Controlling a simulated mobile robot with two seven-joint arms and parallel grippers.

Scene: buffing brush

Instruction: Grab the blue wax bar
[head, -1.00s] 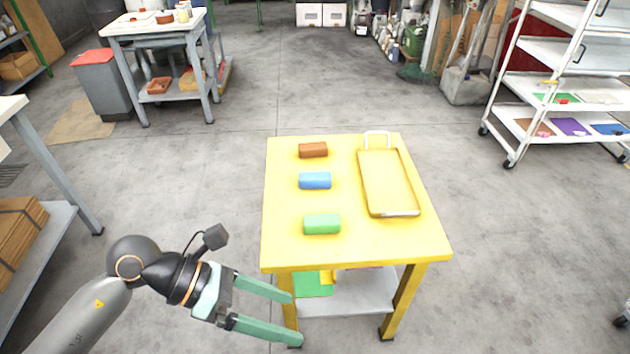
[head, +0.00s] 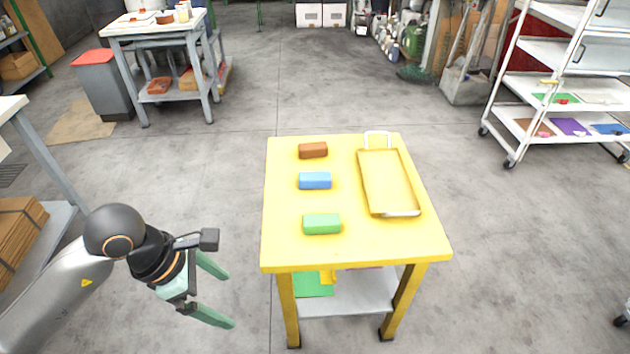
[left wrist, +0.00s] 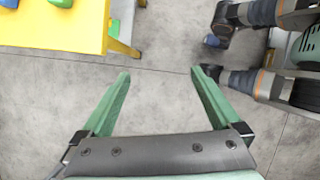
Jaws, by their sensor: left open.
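The blue wax bar (head: 315,181) lies on the yellow table (head: 282,245), between a brown bar (head: 313,150) behind it and a green bar (head: 322,224) in front. My left gripper (head: 231,301) is open and empty, off the table's front left side and apart from all bars. In the left wrist view the open fingers (left wrist: 158,75) have bare floor between them. A blue piece (left wrist: 9,3) shows at that view's top left corner, with part of the green bar (left wrist: 60,2) beside it. My right gripper is not in view.
A yellow tray with a handle (head: 388,185) lies on the table's right side. A lower shelf (head: 350,293) holds a green item (head: 314,284). The table's left edge stands between my left gripper and the bars. Floor around the table is clear.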

